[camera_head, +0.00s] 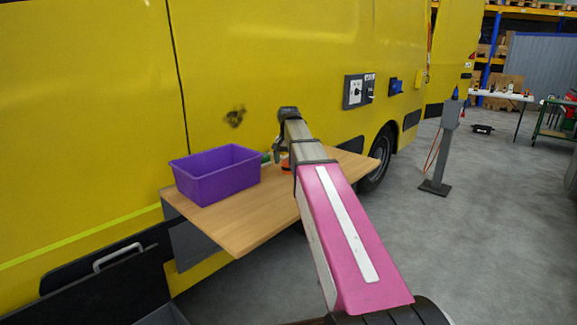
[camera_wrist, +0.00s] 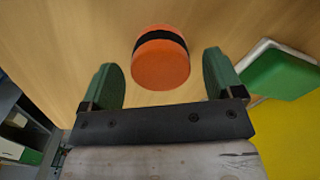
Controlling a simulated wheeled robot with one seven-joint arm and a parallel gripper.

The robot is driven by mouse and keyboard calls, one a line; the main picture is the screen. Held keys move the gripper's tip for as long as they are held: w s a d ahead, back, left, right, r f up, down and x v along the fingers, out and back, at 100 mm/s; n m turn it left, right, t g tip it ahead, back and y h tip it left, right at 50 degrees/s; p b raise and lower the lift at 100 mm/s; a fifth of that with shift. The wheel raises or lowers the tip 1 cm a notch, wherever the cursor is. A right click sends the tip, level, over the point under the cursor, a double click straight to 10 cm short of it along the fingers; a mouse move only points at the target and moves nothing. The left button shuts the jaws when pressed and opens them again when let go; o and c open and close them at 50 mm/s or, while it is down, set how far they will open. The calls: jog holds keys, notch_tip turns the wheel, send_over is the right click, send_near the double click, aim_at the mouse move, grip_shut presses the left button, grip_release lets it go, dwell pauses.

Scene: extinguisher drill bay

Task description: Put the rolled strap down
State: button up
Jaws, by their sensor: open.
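The rolled strap, orange with a black band, shows in the wrist view (camera_wrist: 161,69) against the wooden table top and looks to be resting on it. In the head view a small bit of orange (camera_head: 285,164) shows beside my arm, mostly hidden. My gripper (camera_wrist: 163,78) has its two green fingers spread wide, one on each side of the strap, with a clear gap on both sides. The strap lies around and just past the fingertips, untouched. In the head view my gripper is largely hidden behind my arm.
The fold-out wooden table (camera_head: 250,222) stands against a yellow van (camera_head: 100,100). A purple bin (camera_head: 215,186) is on its left part. A green and white object (camera_wrist: 280,72) lies right of the strap in the wrist view. The table's front and right parts look clear.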

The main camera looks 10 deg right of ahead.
aim_at(288, 161)
notch_tip(288, 161, up, 10)
dwell(0.4)
